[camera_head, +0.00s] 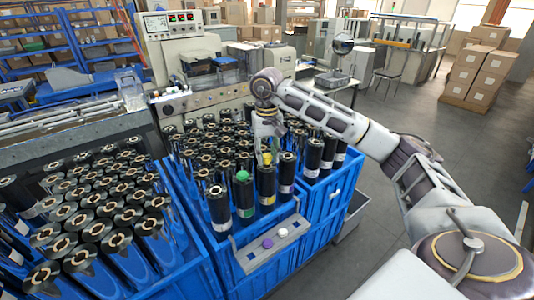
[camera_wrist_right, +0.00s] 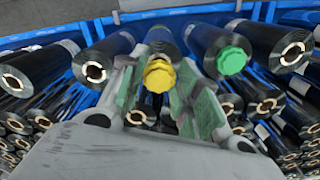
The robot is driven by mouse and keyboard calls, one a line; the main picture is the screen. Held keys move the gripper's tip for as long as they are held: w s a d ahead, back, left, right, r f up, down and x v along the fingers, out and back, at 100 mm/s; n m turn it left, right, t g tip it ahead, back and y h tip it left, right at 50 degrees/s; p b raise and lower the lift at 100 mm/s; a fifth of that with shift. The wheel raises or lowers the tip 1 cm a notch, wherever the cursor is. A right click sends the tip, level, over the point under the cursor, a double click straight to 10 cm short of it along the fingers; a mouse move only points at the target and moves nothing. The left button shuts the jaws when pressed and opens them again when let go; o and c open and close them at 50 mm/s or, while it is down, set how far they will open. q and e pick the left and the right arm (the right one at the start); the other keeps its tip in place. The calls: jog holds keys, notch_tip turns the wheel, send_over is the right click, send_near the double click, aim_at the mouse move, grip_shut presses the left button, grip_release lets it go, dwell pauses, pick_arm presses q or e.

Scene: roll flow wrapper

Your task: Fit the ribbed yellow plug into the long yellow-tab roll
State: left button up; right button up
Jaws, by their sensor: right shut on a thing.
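The ribbed yellow plug (camera_head: 267,158) is between the fingers of my right gripper (camera_head: 267,148), which is shut on it. In the right wrist view the plug (camera_wrist_right: 159,76) sits between the green finger pads of the gripper (camera_wrist_right: 160,92). The long roll with the yellow tab (camera_head: 266,183) stands upright directly under the plug, its dark side and yellow band showing. The plug is in line with the roll's top end and hides it. I cannot tell how deep the plug sits. My left gripper is out of view.
A neighbouring roll carries a green plug (camera_head: 242,175). A grey tray (camera_head: 252,256) in front holds a purple plug (camera_head: 267,243) and a white plug (camera_head: 282,232). Blue crates (camera_head: 312,228) packed with upright dark rolls crowd both sides. A machine (camera_head: 185,65) stands behind.

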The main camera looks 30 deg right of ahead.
aim_at(267, 156)
jog(key=shift+r+p, duration=0.4)
jog(key=shift+r, duration=0.35)
dwell(1.4)
jog(key=o, duration=0.4)
jog(key=shift+r, duration=0.1)
jog(key=shift+r+p, duration=1.55)
jog(key=shift+r, duration=3.85)
